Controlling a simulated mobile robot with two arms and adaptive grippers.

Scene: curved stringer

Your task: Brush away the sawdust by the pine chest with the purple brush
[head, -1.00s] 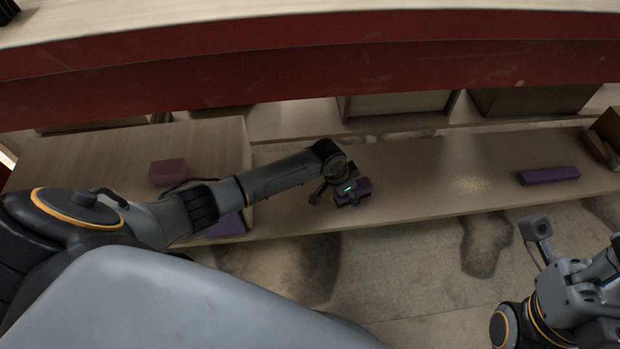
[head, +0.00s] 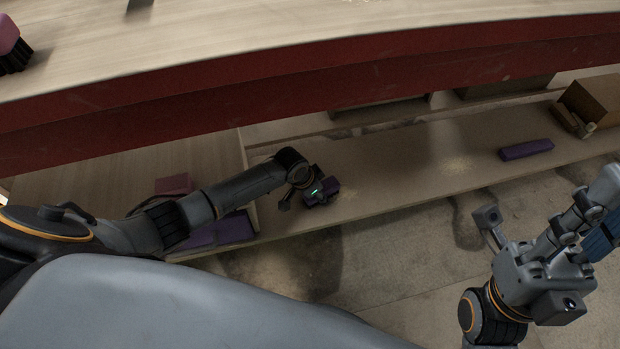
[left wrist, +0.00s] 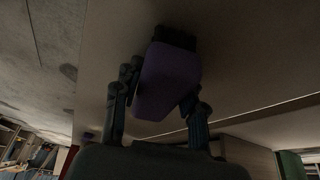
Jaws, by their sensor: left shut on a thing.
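My left gripper (head: 312,192) is shut on the purple brush (head: 322,193), low over the long wooden shelf. In the left wrist view the brush (left wrist: 168,82) sits between both fingers, its dark bristles pointing away from the palm. A pale patch of sawdust (head: 457,163) lies on the shelf, to the right of the brush and apart from it. A light wooden chest-like box (head: 215,155) stands left of my gripper; I cannot tell for sure that it is the pine chest. My right gripper (head: 590,215) is at the right edge, and its jaw state is unclear.
A purple block (head: 527,149) and a brown box (head: 592,98) are on the shelf at right. A red-fronted bench (head: 300,95) overhangs the shelf, with a pink brush (head: 10,45) on top. A blue thing (head: 603,242) shows by my right gripper. The shelf between brush and sawdust looks clear.

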